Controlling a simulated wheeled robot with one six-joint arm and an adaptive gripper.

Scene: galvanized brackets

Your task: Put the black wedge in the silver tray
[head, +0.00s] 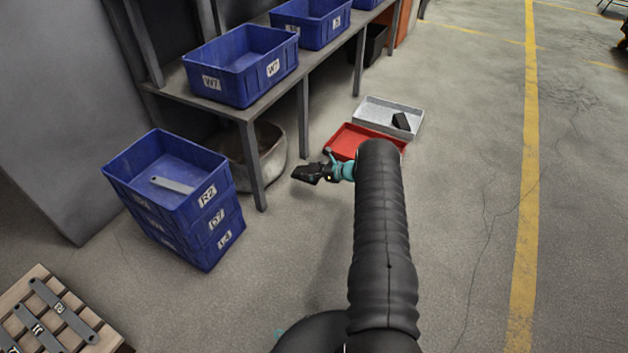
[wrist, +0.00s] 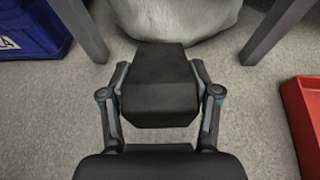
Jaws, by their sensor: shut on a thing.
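My gripper (head: 326,172) is shut on a black wedge (wrist: 160,85), with one finger on each side of it in the wrist view. The held wedge also shows at the end of my arm in the head view (head: 305,174). It hangs in front of the shelf, to the left of the red tray. The silver tray (head: 376,109) is on the floor behind the red tray. Another black wedge-like block (head: 401,121) lies inside the silver tray, towards its right side.
The red tray (head: 344,135) is partly hidden by my arm. Blue bins (head: 240,82) stand on the shelf, and stacked blue bins (head: 180,215) stand at left. A rounded grey tub (head: 270,155) is under the shelf. A pallet with brackets (head: 22,300) is at lower left. Floor at right is clear.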

